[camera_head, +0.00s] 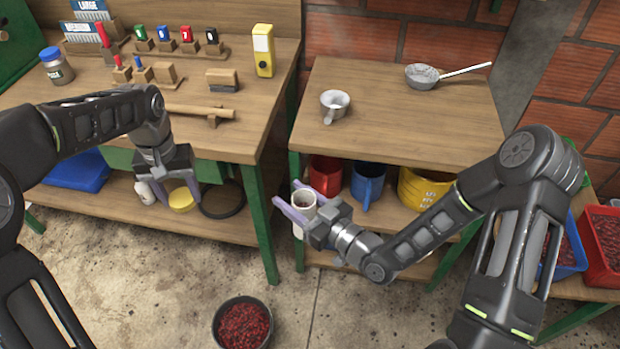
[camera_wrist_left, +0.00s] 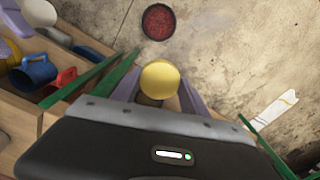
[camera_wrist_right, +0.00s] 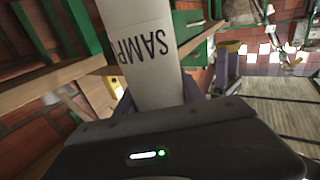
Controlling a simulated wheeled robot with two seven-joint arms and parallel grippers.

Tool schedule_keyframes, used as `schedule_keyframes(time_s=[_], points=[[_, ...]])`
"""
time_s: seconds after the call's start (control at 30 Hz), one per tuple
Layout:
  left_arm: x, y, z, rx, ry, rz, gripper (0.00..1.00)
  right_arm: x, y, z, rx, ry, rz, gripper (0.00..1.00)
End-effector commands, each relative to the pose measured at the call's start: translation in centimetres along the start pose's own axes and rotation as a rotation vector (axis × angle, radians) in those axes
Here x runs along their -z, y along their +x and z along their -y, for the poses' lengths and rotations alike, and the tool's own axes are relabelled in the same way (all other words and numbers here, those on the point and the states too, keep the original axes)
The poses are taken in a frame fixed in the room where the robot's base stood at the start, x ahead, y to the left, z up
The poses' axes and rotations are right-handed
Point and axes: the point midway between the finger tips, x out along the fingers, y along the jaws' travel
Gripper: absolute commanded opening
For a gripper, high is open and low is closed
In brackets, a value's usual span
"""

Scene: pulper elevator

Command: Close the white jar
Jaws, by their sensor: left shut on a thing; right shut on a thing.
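The white jar (camera_head: 305,208) is upright with an open top and dark contents. My right gripper (camera_head: 297,210) is shut around it in front of the right-hand table. In the right wrist view the white jar (camera_wrist_right: 142,55) fills the space between the fingers and shows the letters "SAMP". My left gripper (camera_head: 181,196) is shut on a round yellow lid (camera_head: 181,201), left of the jar and apart from it. The yellow lid (camera_wrist_left: 159,79) also shows between the fingers in the left wrist view.
Red (camera_head: 325,172), blue (camera_head: 367,184) and yellow (camera_head: 425,190) containers stand on the shelf beside the jar. A green table leg (camera_head: 263,225) stands between the two grippers. A dark bowl of red berries (camera_head: 242,325) sits on the floor. A metal cup (camera_head: 334,104) stands on the right table.

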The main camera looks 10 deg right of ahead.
Motion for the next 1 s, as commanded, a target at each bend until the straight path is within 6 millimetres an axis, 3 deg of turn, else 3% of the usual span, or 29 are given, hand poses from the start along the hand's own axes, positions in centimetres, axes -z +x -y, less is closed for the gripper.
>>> schedule_keyframes(time_s=[0.57,0.77,1.0], points=[[0.1,-0.2,-0.7,0.000,0.015,-0.001,0.09,-0.2,0.0,0.5,0.021,-0.001,0.000,0.00],[0.1,-0.7,-4.3,0.001,0.092,0.000,0.09,-0.2,0.0,0.5,0.021,-0.001,-0.001,0.00],[0.1,-2.6,-12.5,0.001,0.240,-0.003,0.09,-0.2,0.0,0.5,0.020,-0.001,-0.001,0.00]])
